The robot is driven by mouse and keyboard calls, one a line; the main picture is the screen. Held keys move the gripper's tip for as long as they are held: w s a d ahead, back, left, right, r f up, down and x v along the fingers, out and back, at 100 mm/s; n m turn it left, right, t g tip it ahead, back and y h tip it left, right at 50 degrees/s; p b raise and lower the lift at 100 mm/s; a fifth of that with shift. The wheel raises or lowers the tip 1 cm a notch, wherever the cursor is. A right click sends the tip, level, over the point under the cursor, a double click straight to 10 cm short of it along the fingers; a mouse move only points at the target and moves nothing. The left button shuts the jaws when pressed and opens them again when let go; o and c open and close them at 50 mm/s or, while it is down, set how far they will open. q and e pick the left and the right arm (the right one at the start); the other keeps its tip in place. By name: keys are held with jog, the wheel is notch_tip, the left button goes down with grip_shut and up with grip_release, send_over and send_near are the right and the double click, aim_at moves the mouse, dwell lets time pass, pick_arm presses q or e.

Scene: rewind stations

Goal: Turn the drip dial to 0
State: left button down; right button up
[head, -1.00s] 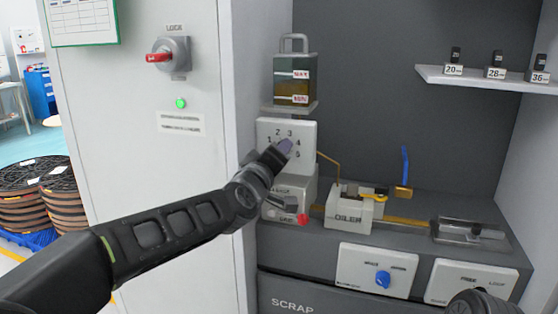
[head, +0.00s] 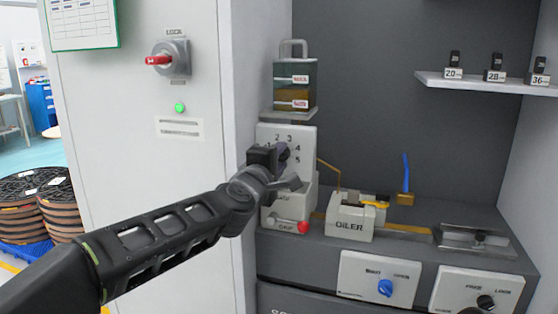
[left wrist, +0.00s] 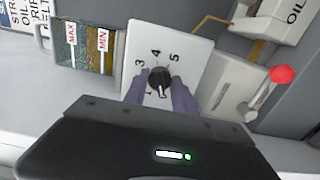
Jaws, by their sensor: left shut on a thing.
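The drip dial is a small black knob (left wrist: 159,80) on a white panel (head: 305,135) marked with numbers, under the oil reservoir. A light mark on the knob points toward the bottom of the left wrist view; the number it faces is too small or hidden to tell. My left gripper (head: 282,155) is at the panel, its purple fingers on both sides of the knob, shut on it. In the head view the gripper hides the knob and part of the numbers. In the left wrist view, 3, 4 and 5 show beyond the knob.
Below the panel is a grey box with a red-ended lever (head: 303,227). A white oiler block (head: 350,222) stands to its right, with a thin brass pipe (head: 328,168) between. The cabinet with the red lock switch (head: 159,60) is on the left. The reservoir (head: 295,85) sits above.

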dwell(0.3)
pick_arm(q)
jog(key=c, duration=1)
grip_release()
jog(key=v, duration=0.7)
jog(key=shift+s+a+b, duration=0.15)
jog(key=shift+s+b, duration=0.2)
jog(key=shift+b, duration=0.05)
